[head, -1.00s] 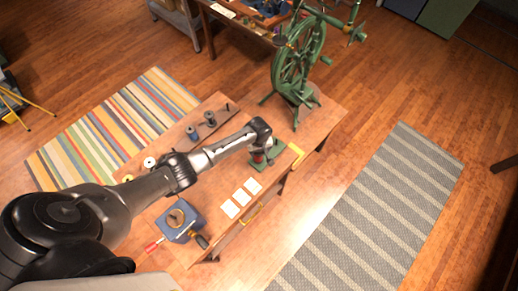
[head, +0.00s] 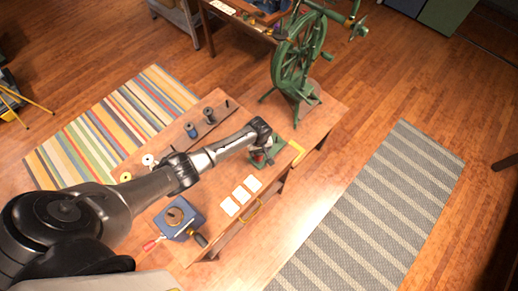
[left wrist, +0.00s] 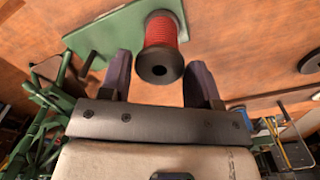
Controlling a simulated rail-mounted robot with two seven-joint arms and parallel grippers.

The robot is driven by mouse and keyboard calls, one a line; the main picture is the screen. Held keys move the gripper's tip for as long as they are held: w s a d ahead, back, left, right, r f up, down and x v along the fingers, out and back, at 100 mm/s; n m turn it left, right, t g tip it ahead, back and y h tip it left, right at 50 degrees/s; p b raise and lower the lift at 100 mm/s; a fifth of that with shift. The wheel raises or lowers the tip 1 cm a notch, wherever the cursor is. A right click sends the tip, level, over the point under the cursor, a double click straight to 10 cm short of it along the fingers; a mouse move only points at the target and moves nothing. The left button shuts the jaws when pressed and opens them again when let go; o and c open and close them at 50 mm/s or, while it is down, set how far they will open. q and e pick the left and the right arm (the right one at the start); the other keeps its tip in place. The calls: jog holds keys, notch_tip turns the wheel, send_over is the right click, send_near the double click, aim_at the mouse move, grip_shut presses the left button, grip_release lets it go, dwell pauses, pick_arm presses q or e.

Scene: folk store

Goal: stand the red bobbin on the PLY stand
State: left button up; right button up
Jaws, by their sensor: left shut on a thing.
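My left gripper (head: 262,151) is over the right part of the wooden table. It is shut on the red bobbin (left wrist: 160,31), which shows between its two fingers (left wrist: 161,72) in the left wrist view with its dark flange toward the camera. Beside and behind the bobbin is a green plate (left wrist: 110,36) with a dark peg at its left end; the plate also shows in the head view (head: 257,167). Whether the bobbin touches the plate is unclear. No PLY marking is legible. My right gripper is not in view.
A green spinning wheel (head: 297,62) stands at the table's far end. A dark rack holds a blue bobbin (head: 190,130) and a dark bobbin (head: 209,115). A blue box with a crank (head: 180,217) and white cards (head: 230,206) lie nearer.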

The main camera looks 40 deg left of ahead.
pick_arm(q)
jog(key=o, duration=0.9)
jog(key=shift+r, duration=0.1)
jog(key=shift+r+p, duration=0.6)
jog(key=shift+r, duration=6.25)
